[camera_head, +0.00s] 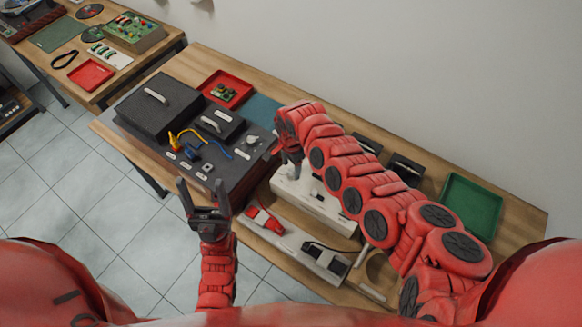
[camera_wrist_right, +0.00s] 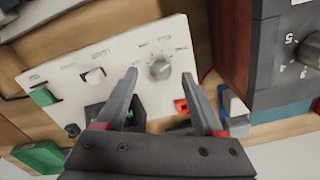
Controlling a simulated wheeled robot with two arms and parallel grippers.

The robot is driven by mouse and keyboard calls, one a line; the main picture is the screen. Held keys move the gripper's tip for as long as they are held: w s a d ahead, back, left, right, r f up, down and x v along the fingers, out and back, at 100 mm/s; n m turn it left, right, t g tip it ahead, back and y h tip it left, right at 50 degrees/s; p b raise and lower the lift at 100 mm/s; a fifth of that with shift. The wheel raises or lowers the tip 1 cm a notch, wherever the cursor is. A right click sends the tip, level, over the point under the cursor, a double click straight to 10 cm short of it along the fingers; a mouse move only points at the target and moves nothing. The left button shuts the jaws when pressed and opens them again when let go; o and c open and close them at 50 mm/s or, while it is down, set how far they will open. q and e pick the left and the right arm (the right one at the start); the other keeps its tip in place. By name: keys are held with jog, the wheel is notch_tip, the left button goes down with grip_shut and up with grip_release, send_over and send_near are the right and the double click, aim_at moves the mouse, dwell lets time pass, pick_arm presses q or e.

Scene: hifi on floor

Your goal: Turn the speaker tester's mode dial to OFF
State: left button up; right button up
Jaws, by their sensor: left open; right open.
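The speaker tester appears to be the white panel (camera_wrist_right: 122,62) in the right wrist view, with a round grey dial (camera_wrist_right: 159,68) near its upper right. The small lettering around the dial is too blurred to read, so its setting cannot be told. My right gripper (camera_wrist_right: 158,78) is open, its fingertips on either side of the dial in the picture; contact cannot be told. In the head view, my right arm hides part of the white unit (camera_head: 318,203), and the dial cannot be made out. My left gripper (camera_head: 200,188) is open and empty, in front of the dark equipment.
A dark unit with a numbered knob (camera_wrist_right: 312,50) stands close on the right in the wrist view. In the head view, a dark case (camera_head: 160,105), a red tray (camera_head: 240,98) and a green tray (camera_head: 470,205) are on the bench. Floor is free at left.

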aim_at(291, 174)
jog(key=shift+f, duration=1.35)
jog(key=shift+c, duration=0.2)
grip_shut()
